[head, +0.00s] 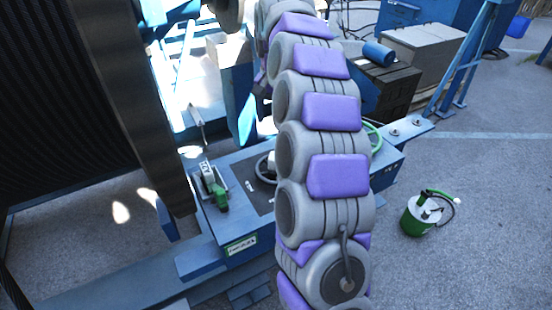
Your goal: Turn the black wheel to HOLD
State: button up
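I cannot make out a black wheel for certain. A pale-rimmed wheel (263,168) shows in part on the blue console (230,222), just left of my arm, which hides the rest of it. A green ring-shaped rim (374,137) shows in part on the right side of my arm. No HOLD mark can be read; a small white label (250,186) beside the pale wheel is too small to read. My grey and purple arm rises through the middle of the picture and leaves at the top. My gripper is not visible.
A lever with a green handle (220,196) stands on the console's left, above a green-lettered plate (241,245). A large black ribbed reel (75,95) fills the left. A green and white bucket (421,215) stands on open pavement at right. Dark crates (388,92) stand behind.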

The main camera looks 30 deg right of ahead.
aim_at(274, 157)
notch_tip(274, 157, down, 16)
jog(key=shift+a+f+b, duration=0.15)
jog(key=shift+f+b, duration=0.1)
jog(key=shift+b, duration=0.9)
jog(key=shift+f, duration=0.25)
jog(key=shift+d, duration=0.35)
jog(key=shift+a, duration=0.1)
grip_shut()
